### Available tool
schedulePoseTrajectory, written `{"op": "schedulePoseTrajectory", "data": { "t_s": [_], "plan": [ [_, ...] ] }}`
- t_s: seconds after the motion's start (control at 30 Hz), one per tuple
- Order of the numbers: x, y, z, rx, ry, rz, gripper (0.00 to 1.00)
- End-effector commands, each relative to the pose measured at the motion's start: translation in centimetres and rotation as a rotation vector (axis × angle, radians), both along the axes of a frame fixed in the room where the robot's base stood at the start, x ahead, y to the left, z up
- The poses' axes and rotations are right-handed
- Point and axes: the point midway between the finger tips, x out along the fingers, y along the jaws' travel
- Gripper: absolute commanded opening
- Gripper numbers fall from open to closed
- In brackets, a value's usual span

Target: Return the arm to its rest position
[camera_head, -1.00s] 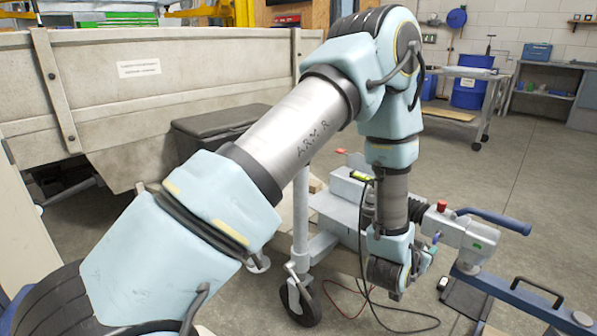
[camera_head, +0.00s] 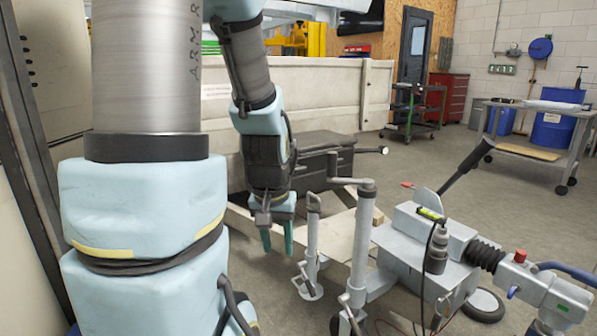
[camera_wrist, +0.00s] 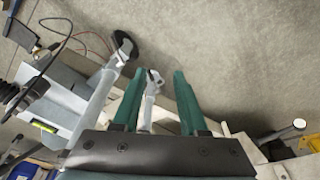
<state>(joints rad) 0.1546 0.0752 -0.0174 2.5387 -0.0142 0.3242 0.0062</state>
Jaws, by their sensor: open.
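My arm stands at the left of the head view, with its upper link close to the camera and its forearm hanging down. My gripper (camera_head: 277,240) has green fingers that point down, in front of the trailer and beside the grey jack post (camera_head: 313,245). In the wrist view my gripper (camera_wrist: 155,100) shows its two green fingers apart with nothing held between them. Part of the jack (camera_wrist: 150,100) shows beyond the gap between the fingers; I cannot tell how far away it is.
The trailer's side wall (camera_head: 325,95) is behind my arm. A black box (camera_head: 325,160) sits on the trailer frame. The coupling (camera_head: 540,290) and a wheel (camera_head: 484,304) are at the lower right. A cart (camera_head: 540,130) stands at the back right, with clear floor before it.

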Motion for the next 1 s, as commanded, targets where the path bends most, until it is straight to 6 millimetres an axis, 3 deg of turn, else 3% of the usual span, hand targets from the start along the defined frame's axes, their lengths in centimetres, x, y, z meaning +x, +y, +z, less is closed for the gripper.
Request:
{"op": "schedulePoseTrajectory", "data": {
  "t_s": [0.03, 0.1, 0.37, 0.8, 1.0],
  "plan": [
    [-1.3, 1.6, 0.6, 0.007, 0.03, 0.045, 0.42],
    [-2.6, 2.8, 2.0, 0.012, 0.066, 0.078, 0.42],
    [-2.4, 2.4, 7.6, 0.012, 0.064, 0.067, 0.42],
    [-2.4, 2.4, 20.9, 0.012, 0.063, 0.066, 0.42],
    [-2.4, 2.4, 25.0, 0.012, 0.063, 0.065, 0.42]
  ]
}}
